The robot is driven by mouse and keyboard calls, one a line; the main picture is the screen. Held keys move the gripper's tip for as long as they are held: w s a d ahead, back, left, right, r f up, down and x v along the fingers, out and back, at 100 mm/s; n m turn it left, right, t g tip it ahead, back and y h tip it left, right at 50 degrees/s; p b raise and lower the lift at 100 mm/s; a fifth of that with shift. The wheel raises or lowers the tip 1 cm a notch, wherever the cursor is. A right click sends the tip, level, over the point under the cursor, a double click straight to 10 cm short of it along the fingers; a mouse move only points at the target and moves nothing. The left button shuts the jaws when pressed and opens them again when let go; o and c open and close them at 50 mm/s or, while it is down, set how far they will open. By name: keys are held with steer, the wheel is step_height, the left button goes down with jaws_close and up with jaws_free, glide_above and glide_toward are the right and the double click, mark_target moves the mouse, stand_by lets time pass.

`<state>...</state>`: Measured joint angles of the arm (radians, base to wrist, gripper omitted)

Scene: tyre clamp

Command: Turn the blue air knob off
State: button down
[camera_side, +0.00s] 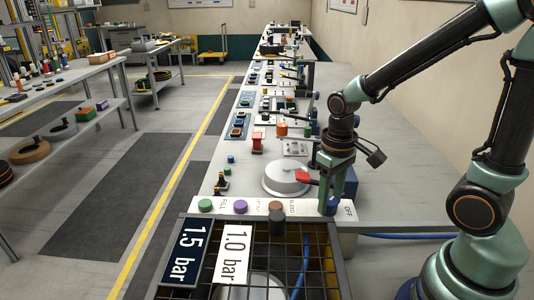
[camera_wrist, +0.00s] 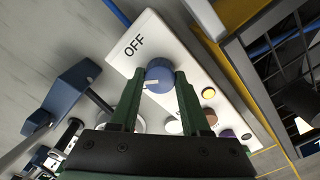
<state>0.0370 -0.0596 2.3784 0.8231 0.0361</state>
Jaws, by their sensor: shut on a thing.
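The blue air knob (camera_wrist: 159,74) sits on a white control panel (camera_wrist: 198,58) near the printed word OFF in the wrist view. A pale pointer mark shows on the knob. My gripper (camera_wrist: 159,82) is shut on the knob, with one green finger on each side of it. In the side view my gripper (camera_side: 331,200) reaches down to the knob (camera_side: 331,207) at the right end of the panel (camera_side: 262,207), beside the OFF label. The fingers hide part of the knob there.
Green (camera_side: 205,205), purple (camera_side: 240,206) and dark brown (camera_side: 276,206) buttons line the panel. A black grid cage (camera_side: 300,240) with pressure signs stands in front. A round silver disc (camera_side: 286,178) with a red handle lies behind my gripper. A blue hose (camera_side: 405,236) runs right.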

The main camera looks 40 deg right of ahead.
mark_target(330, 201)
steer(key=m, duration=0.5)
steer(key=shift+r+m, duration=0.1)
steer(key=shift+m, duration=0.2)
steer(key=m, duration=0.4)
steer(key=shift+m, duration=0.3)
steer(key=shift+c, duration=1.9)
jaws_free()
step_height(330, 201, up, 12)
